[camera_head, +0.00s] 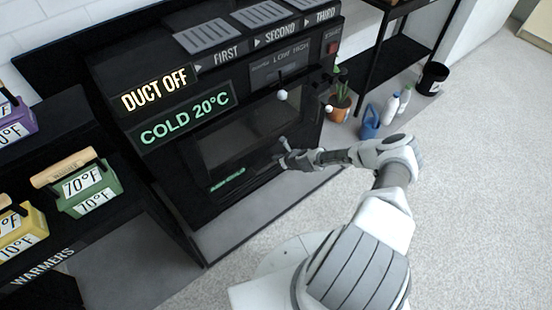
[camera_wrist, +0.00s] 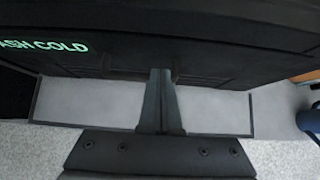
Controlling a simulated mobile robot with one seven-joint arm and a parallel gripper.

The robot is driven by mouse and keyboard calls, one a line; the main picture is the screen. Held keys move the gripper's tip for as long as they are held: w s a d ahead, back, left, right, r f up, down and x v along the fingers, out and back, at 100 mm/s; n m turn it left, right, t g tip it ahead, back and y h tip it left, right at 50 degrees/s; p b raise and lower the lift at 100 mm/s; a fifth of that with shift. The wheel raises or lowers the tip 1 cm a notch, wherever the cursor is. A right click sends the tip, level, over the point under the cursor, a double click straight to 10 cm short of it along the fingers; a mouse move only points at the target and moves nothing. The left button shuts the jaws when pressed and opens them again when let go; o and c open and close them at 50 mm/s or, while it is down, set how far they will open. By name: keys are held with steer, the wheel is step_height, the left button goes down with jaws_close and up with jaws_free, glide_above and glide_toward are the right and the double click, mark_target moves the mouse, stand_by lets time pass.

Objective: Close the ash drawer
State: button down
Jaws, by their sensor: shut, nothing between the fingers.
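The black stove (camera_head: 165,128) shows green "COLD 20°C" and orange "DUCT OFF" signs. Low on its dark front is a small green label (camera_head: 227,180), which reads "ASH COLD" in the wrist view (camera_wrist: 45,47). The ash drawer's dark front (camera_wrist: 120,62) seems to be the panel by this label; its edges blend into the black stove, and I cannot tell how far it is out. My gripper (camera_head: 284,158) is at the lower right of the stove front. In the wrist view its fingers (camera_wrist: 161,76) are together, empty, and point at the dark panel; contact is unclear.
A grey hearth plate (camera_head: 250,222) lies under the stove. A potted plant (camera_head: 339,105), a blue jug (camera_head: 370,122) and white bottles (camera_head: 391,107) stand to the right. A warmers shelf (camera_head: 125,225) is at left. The pale floor (camera_head: 480,200) is open at right.

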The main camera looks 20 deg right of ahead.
steer(key=p+v, duration=0.3)
steer(key=v, duration=0.7)
steer(key=shift+p, duration=0.4)
steer(key=shift+s+r, duration=0.1)
steer(key=s+a+r+n+g+h, duration=0.1)
steer(key=s+a+r+n+g, duration=0.1)
steer(key=r+n, duration=1.3)
steer(key=s+a+r+n+g+h, duration=0.2)
steer(key=r+n, duration=0.5)
steer(key=r, duration=1.6)
steer(key=s+a+r+n, duration=0.25)
steer(key=s+r, duration=0.25)
steer(key=r, duration=0.3)
steer(key=s+a+r+n, duration=0.2)
steer(key=s+r+n, duration=0.15)
steer(key=r, duration=0.45)
steer(key=s+a+r+n+t, duration=0.1)
steer(key=s+a+r+n, duration=0.1)
steer(key=s, duration=0.5)
steer(key=s+a+r+n, duration=0.1)
steer(key=s+a+n, duration=0.1)
steer(key=s, duration=0.4)
step_height(320, 180, up, 18)
steer(key=s+p, duration=0.1)
steer(key=p, duration=1.6)
steer(key=shift+d+p, duration=0.15)
steer(key=shift+p, duration=0.25)
